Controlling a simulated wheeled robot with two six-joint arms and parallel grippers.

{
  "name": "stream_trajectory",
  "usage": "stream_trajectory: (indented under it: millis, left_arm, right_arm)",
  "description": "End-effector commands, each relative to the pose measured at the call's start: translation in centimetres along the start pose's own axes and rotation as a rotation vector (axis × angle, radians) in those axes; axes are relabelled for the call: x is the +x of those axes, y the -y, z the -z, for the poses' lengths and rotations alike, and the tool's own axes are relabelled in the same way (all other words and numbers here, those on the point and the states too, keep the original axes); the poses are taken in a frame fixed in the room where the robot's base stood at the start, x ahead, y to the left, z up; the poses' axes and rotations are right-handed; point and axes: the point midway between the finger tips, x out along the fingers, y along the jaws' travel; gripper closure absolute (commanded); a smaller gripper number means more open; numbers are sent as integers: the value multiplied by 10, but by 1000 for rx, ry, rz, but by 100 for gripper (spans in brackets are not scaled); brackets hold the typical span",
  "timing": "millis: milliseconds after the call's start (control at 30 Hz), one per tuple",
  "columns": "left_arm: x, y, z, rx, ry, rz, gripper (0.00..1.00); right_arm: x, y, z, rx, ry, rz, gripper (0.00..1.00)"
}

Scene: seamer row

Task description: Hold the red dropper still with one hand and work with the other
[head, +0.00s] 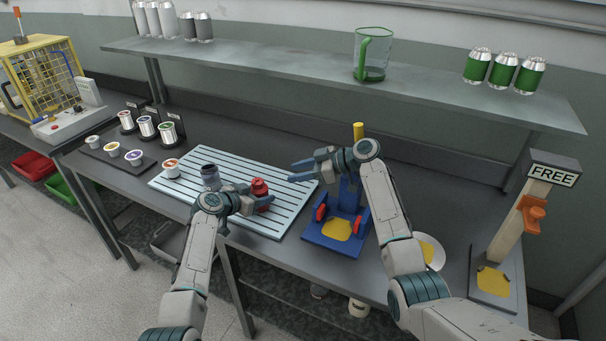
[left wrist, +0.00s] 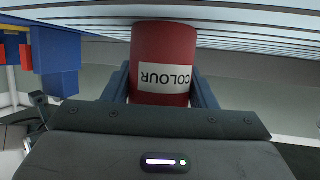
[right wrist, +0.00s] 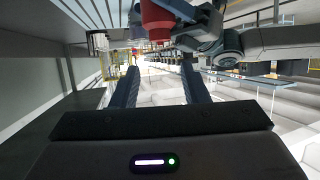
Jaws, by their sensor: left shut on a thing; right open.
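The red dropper (head: 260,187) stands upright on the light slatted tray (head: 282,218). My left gripper (head: 253,198) is shut on it. In the left wrist view the red dropper (left wrist: 163,45) sits between the two fingers, with a white label reading COLOUR. My right gripper (head: 300,171) is open and empty, above the tray to the right of the dropper. In the right wrist view the open fingers (right wrist: 160,85) have nothing between them, and the red dropper (right wrist: 157,20) shows beyond them, near my left gripper.
A dark-topped jar (head: 210,176) and a small white cup (head: 171,168) stand on the tray. A blue stand with a yellow pad (head: 337,229) is on the right, near a white plate (head: 430,251). Several labelled cups stand at left. A shelf (head: 300,75) runs above the bench.

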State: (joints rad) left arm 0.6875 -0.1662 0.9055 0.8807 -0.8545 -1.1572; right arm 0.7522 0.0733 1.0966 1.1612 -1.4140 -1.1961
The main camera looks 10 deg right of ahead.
Motion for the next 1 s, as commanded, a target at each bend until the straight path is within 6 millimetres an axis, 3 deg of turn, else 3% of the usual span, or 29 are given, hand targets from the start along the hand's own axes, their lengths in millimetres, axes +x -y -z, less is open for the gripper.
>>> stream_trajectory:
  millis: [300, 733, 867, 1000]
  left_arm:
    - [0, 0, 0, 0, 0, 0, 74]
    - [0, 0, 0, 0, 0, 0, 74]
    - [0, 0, 0, 0, 0, 0, 74]
    - [0, 0, 0, 0, 0, 0, 74]
  right_arm:
    - [-10, 10, -4, 28, 0, -67, 59]
    - [-10, 8, -2, 25, -1, -86, 59]
    - [-7, -9, 13, -17, -4, -178, 59]
    - [-8, -45, 46, -121, -13, -389, 59]
